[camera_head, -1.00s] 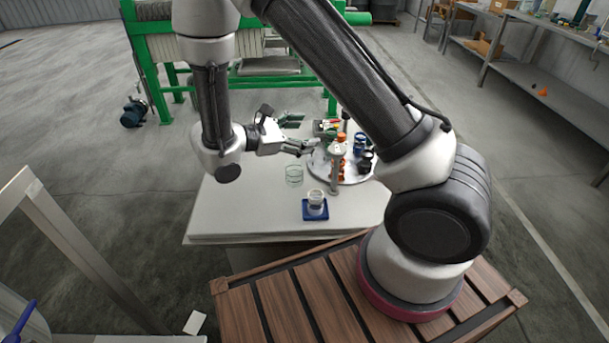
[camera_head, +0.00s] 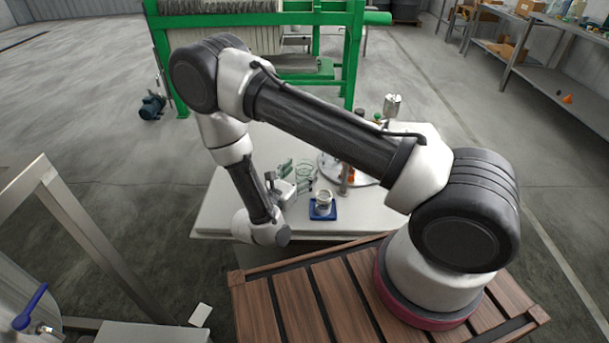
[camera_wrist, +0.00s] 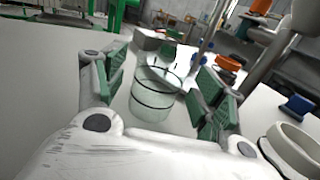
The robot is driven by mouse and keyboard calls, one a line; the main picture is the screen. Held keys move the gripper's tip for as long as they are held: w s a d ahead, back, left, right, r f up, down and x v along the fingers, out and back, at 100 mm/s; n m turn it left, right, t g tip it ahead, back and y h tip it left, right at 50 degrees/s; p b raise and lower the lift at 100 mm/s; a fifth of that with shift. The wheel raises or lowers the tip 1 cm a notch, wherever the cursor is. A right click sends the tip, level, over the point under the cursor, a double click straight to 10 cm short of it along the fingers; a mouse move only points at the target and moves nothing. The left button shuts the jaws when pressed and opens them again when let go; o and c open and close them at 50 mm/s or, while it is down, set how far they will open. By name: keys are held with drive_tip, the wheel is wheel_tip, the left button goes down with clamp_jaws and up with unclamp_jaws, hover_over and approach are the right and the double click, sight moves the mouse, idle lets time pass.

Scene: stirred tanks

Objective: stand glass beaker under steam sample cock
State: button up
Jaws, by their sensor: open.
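A clear glass beaker (camera_head: 305,169) stands upright on the white table beside my gripper. In the wrist view the beaker (camera_wrist: 152,108) shows between my two green-padded fingers, with a gap on either side. My gripper (camera_head: 297,178) is open, low over the table, and faces the beaker; its fingers also show in the wrist view (camera_wrist: 162,66). A blue lever (camera_head: 31,307) sits on a metal vessel at the lower left; I cannot tell whether it belongs to the steam sample cock.
A cup-like vessel (camera_head: 323,198) stands on a blue pad (camera_head: 323,214) close right of my gripper. A round tray (camera_head: 331,171) with bottles is behind, partly hidden by my arm. A metal frame (camera_head: 95,255) stands at left. The table's left part is clear.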

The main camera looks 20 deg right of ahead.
drive_tip(key=shift+x, duration=0.8)
drive_tip(key=c, duration=1.2)
